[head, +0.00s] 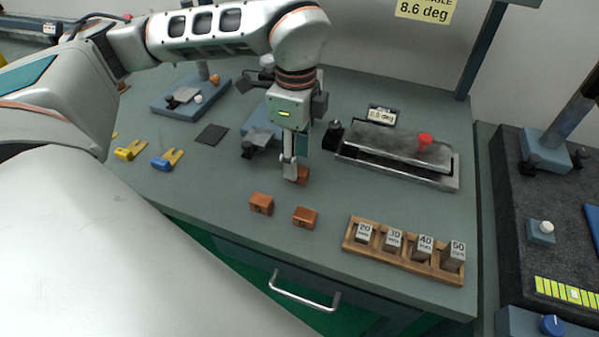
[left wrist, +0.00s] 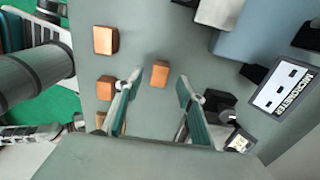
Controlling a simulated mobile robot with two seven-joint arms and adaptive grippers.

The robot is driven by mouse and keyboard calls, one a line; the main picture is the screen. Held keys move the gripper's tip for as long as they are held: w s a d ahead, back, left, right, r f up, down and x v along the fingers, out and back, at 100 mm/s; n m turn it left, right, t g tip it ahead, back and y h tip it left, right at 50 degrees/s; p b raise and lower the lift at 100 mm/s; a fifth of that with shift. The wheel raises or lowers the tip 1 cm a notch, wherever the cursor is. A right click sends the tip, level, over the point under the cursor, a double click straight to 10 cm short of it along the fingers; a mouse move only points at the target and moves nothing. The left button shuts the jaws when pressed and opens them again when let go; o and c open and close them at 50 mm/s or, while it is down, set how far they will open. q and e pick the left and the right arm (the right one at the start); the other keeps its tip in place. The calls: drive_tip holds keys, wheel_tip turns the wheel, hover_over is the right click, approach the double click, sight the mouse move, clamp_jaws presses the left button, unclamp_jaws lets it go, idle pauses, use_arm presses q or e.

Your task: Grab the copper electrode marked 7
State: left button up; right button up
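Small copper electrode blocks lie on the grey-green bench. In the head view, one copper block (head: 302,175) is partly hidden behind my left gripper (head: 290,177), and two more, a left block (head: 261,203) and a right block (head: 305,217), lie nearer the front edge. Their marks are too small to read, so I cannot tell which is the 7. In the left wrist view my left gripper (left wrist: 157,90) is open, its fingers pointing down at the bench. One copper block (left wrist: 160,74) shows in the gap between the fingertips, apart from both. My right gripper is not in view.
A wooden rack (head: 403,251) of marked gauge blocks stands at the front right. A sine plate (head: 400,152) with a red knob lies behind it. Yellow (head: 131,149) and blue (head: 167,160) forked pieces lie left. A dark granite plate (head: 515,230) is far right.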

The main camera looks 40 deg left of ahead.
sight(299, 170)
use_arm(q)
drive_tip(key=shift+d+f, duration=0.2)
drive_tip(key=shift+f, duration=1.65)
clamp_jaws()
drive_tip(key=shift+w+r, duration=0.1)
drive_tip(key=shift+r, duration=0.1)
